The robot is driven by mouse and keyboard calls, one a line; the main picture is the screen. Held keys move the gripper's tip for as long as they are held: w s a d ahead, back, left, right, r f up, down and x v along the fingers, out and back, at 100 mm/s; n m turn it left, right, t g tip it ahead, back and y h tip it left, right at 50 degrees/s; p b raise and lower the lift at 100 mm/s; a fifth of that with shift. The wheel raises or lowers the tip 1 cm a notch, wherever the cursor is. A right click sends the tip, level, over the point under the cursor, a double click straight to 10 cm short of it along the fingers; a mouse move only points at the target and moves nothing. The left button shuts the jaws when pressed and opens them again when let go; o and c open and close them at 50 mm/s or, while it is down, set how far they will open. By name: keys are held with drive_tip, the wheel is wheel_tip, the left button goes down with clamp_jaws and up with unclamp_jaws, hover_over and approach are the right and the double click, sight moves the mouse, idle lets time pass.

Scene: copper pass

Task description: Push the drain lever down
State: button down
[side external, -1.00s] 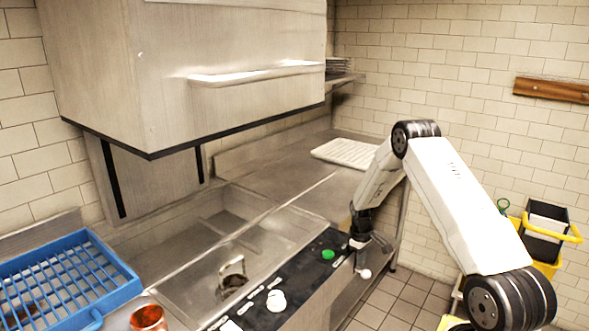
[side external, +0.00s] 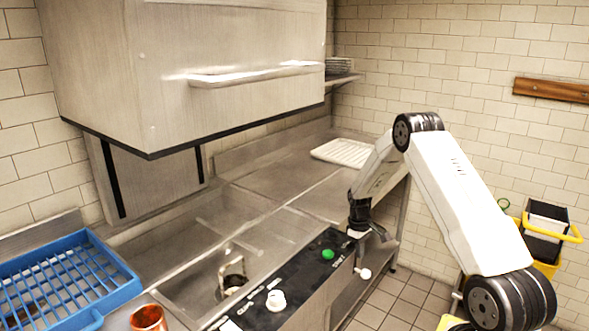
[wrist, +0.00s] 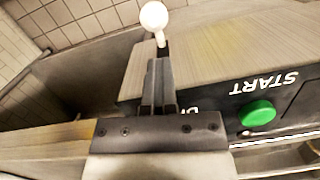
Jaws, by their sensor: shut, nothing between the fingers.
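The drain lever (side external: 365,273) has a white ball knob and a short stalk, and sticks out from the front of the machine beside the black control panel. Its white knob (wrist: 153,15) also shows at the top of the wrist view, just beyond my fingertips. My gripper (side external: 388,243) is shut and empty, a little above the knob in the side view. In the wrist view my closed fingers (wrist: 158,66) point toward the lever's stalk and hide its lower part. I cannot tell whether they touch it.
The black panel (side external: 310,262) holds a green START button (wrist: 257,113) and a white knob (side external: 276,300). A sink basin (side external: 190,290), blue rack (side external: 130,290) and copper cup (side external: 148,318) lie left. A raised hood (side external: 230,110) hangs above. Floor space is open right of the lever.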

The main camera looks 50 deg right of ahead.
drive_tip(key=r, duration=0.2)
drive_tip(key=w+r, duration=0.1)
drive_tip(key=shift+w+d+r, duration=0.15)
drive_tip(key=shift+d+r, duration=0.05)
drive_tip(key=shift+r, duration=0.2)
drive_tip(key=shift+s+r, duration=0.2)
drive_tip(key=shift+r, duration=0.3)
drive_tip(key=shift+a, duration=0.15)
